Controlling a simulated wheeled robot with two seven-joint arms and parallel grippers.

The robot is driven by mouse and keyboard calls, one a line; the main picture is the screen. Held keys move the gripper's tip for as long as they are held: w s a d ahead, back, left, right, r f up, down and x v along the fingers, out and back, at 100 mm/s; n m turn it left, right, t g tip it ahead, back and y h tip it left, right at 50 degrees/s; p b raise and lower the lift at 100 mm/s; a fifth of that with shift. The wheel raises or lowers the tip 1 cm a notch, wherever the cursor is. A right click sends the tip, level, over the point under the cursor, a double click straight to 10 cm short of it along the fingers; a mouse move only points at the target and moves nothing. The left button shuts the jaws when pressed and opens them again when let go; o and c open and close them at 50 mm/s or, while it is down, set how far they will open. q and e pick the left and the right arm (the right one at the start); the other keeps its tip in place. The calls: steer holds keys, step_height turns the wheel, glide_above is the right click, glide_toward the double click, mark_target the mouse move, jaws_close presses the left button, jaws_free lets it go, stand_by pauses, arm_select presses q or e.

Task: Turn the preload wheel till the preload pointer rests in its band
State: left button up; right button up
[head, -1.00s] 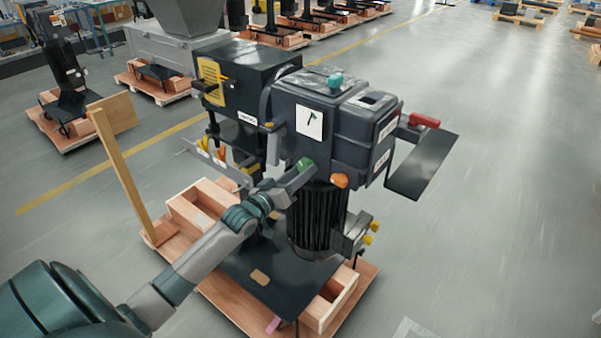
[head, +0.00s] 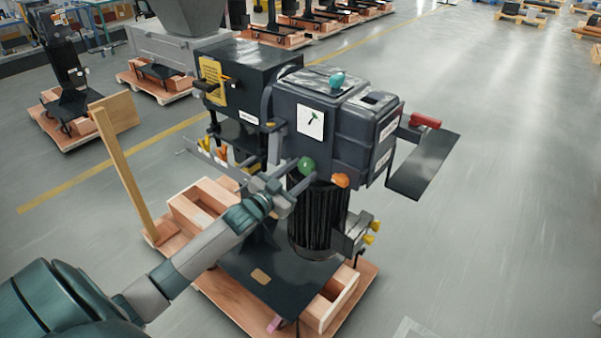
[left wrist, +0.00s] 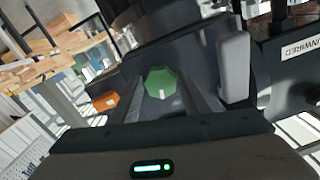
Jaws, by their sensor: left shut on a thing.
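The green preload wheel (head: 305,166) sits low on the front of the dark machine head, and it also shows as a faceted green knob with a pale mark in the left wrist view (left wrist: 161,82). My left gripper (head: 299,177) is shut on it, with one finger on each side in the left wrist view (left wrist: 164,92). The white dial (head: 310,122) above the wheel carries a dark pointer and a small green band. They look close together or overlapping, but the dial is too small to tell exactly. My right gripper is out of view.
An orange knob (head: 341,180) sits just right of the wheel, and a teal knob (head: 337,80) is on top. A red handle (head: 425,121) and dark tray (head: 424,165) stick out right. A wooden post (head: 122,172) stands left on the pallet.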

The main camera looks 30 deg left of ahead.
arm_select(q)
steer(key=shift+f, duration=0.15)
steer(key=o, duration=1.1)
steer(key=shift+s, duration=0.15)
steer(key=shift+s, duration=0.55)
steer(key=shift+s+a+b, duration=0.2)
steer(key=shift+s+b, duration=0.65)
steer(key=shift+s, duration=1.85)
steer(key=shift+s+a+b, duration=0.25)
steer(key=shift+s+b, duration=0.6)
steer(key=shift+s, duration=1.8)
steer(key=shift+s+a+b, duration=0.2)
steer(key=shift+s+b, duration=0.65)
steer(key=shift+s, duration=1.85)
